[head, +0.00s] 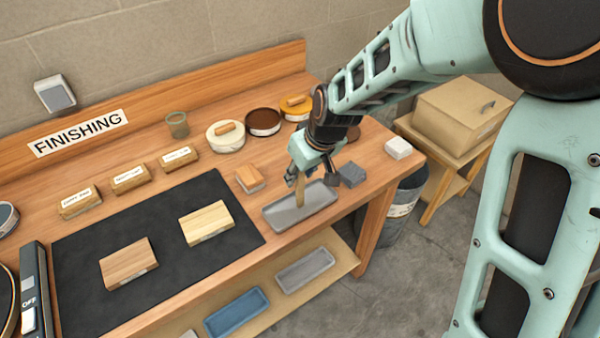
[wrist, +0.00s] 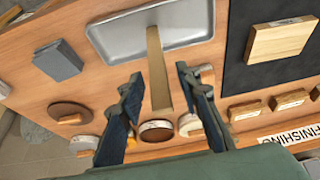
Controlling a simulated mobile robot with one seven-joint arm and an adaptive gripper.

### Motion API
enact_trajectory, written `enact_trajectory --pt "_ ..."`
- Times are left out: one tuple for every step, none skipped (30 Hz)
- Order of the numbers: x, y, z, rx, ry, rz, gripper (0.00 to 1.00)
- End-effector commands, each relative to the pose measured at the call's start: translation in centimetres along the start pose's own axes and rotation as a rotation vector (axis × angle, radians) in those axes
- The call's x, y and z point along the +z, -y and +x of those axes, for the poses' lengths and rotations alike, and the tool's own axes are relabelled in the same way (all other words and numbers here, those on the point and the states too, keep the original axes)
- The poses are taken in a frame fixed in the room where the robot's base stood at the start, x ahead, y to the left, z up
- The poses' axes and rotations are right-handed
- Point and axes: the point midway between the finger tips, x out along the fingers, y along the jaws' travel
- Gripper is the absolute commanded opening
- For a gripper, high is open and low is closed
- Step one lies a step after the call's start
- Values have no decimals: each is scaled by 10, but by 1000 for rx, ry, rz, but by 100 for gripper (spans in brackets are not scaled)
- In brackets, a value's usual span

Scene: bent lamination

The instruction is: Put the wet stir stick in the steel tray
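The grey steel tray (head: 275,218) lies on the bench near its right front edge; it also shows at the top of the wrist view (wrist: 188,28). The wooden stir stick (head: 300,193) is steeply tilted over the tray, its lower end at or just above the tray floor; I cannot tell if it touches. In the wrist view the stick (wrist: 157,70) runs between my fingers with a gap on both sides. My gripper (head: 302,178) is open around the stick's upper part, above the tray. The wrist view shows my spread fingertips (wrist: 158,78).
A grey block (head: 351,174) stands right of the tray, a wooden block (head: 250,178) to its left. Round cans, cream (head: 225,136), dark brown (head: 263,122) and amber (head: 296,107), stand behind. A black mat (head: 170,222) with two wood samples lies left. A bin (head: 403,205) stands beyond the bench end.

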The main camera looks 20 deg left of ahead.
Motion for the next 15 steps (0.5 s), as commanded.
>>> enact_trajectory --pt "-1 -1 -7 2 -3 1 31" --pt "-1 -1 -11 3 -4 1 31" --pt "-1 -1 -17 3 -5 0 31" --pt "-1 -1 -22 3 -4 0 31" --pt "-1 -1 -28 4 -5 0 31" --pt "-1 -2 -35 5 -5 1 31" --pt "-1 -2 -41 5 -6 1 31" --pt "-1 -2 -47 4 -5 1 31" --pt "-1 -2 -55 5 -6 0 31" --pt "0 -1 -60 5 -5 0 31" --pt "-1 -1 -66 5 -6 0 31" --pt "-1 -1 -73 4 -5 1 31" --pt "-1 -1 -79 5 -6 1 31" --pt "-1 -1 -84 4 -4 0 31" --pt "-1 -1 -90 5 -5 -1 31"
